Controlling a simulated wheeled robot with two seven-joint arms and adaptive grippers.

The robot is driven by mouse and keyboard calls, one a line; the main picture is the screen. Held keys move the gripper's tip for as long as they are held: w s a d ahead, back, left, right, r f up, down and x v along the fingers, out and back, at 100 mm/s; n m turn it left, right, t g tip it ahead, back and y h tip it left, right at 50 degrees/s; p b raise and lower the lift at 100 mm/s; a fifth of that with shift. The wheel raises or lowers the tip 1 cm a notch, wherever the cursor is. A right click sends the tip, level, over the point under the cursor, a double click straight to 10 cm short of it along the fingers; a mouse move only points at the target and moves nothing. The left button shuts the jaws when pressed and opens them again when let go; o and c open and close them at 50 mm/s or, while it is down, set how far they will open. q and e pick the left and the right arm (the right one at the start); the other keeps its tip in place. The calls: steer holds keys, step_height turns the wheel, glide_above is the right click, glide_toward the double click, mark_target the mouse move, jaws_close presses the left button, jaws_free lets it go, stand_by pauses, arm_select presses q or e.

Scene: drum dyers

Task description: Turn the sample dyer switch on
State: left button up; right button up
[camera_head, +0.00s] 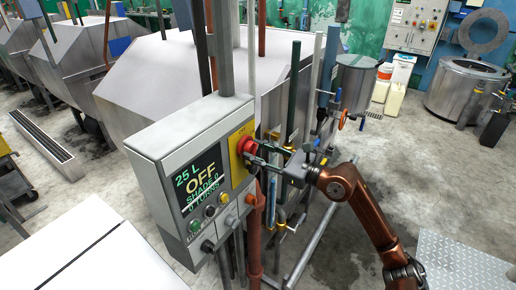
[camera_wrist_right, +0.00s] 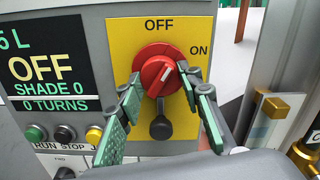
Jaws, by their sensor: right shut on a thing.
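The red rotary switch (camera_head: 246,146) sits on a yellow plate on the side of a grey control box (camera_head: 180,136). In the right wrist view, the red switch (camera_wrist_right: 158,72) has a white mark tilted up and right, between the printed OFF and ON. The display (camera_wrist_right: 45,68) reads OFF, SHADE 0, 0 TURNS. My right gripper (camera_head: 255,156) is at the switch; in the right wrist view its green-padded fingers (camera_wrist_right: 161,84) are on either side of the red knob, shut on it. My left gripper is not in view.
Green, black and yellow buttons (camera_wrist_right: 94,135) are left of the fingers. Pipes, including a reddish one (camera_head: 256,240), stand beside the box. A steel drum (camera_head: 465,90) and a wall panel (camera_head: 415,25) are at the back right. Open concrete floor lies between.

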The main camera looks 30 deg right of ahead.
steer(key=shift+r+m+p, duration=0.2)
steer(key=shift+m+p, duration=0.5)
steer(key=shift+m, duration=0.3)
steer(key=m+p, duration=0.8)
steer(key=p, duration=0.1)
steer(key=shift+p, duration=0.35)
steer(key=shift+d+f+m+p, duration=0.1)
steer(key=shift+m+p, duration=0.85)
steer(key=shift+m, duration=0.05)
steer(key=o, duration=1.2)
steer(key=shift+f, duration=0.1)
steer(key=shift+c, duration=0.2)
